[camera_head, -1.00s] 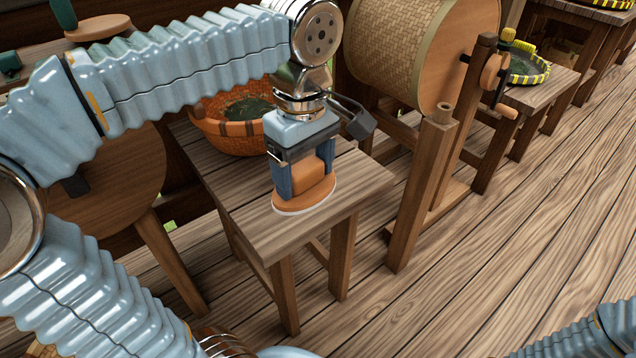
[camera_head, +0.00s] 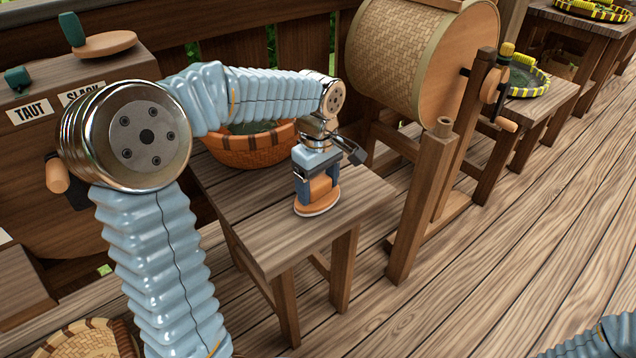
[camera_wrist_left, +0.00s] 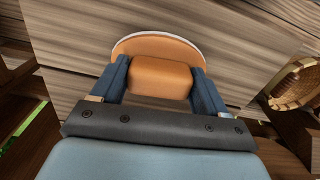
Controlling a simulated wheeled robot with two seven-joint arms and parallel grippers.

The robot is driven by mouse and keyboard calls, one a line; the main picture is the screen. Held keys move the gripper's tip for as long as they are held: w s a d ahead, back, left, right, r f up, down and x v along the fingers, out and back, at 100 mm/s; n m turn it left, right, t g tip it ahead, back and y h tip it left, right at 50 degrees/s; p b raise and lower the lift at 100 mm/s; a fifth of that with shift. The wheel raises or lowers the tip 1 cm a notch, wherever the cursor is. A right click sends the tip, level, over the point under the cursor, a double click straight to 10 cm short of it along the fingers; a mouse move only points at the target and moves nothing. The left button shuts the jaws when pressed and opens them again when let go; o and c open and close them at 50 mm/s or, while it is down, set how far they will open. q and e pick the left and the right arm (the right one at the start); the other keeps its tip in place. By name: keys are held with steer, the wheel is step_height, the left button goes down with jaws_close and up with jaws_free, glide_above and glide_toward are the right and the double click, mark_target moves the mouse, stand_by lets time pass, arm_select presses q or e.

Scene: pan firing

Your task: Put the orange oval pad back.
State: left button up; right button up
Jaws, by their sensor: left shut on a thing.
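The orange oval pad (camera_head: 318,206) has a flat oval base with a pale lower edge and a blocky orange grip on top. It is upright at the front part of the small wooden table (camera_head: 270,236); I cannot tell whether its base touches the tabletop. My left gripper (camera_head: 317,190) is above it, shut on the grip with one blue finger on each side. In the left wrist view the pad's grip (camera_wrist_left: 160,78) sits between the fingers, with the oval base beyond it. My right gripper is not in view.
An orange basket (camera_head: 246,150) with dark green contents stands behind the pad on the same table. A woven drum (camera_head: 412,50) on a wooden stand is to the right. Tabletop left of the pad is bare.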

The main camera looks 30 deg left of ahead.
mark_target(320, 180)
arm_select(q)
steer(key=shift+f, duration=0.1)
steer(key=shift+f, duration=0.15)
steer(key=o, duration=1.7)
steer(key=shift+o, duration=0.2)
steer(key=shift+f+b, duration=0.15)
steer(key=shift+b, duration=0.25)
step_height(320, 180, up, 14)
steer(key=p, duration=0.1)
steer(key=shift+w+p, duration=0.25)
steer(key=shift+p, duration=0.05)
steer(key=shift+d, duration=0.1)
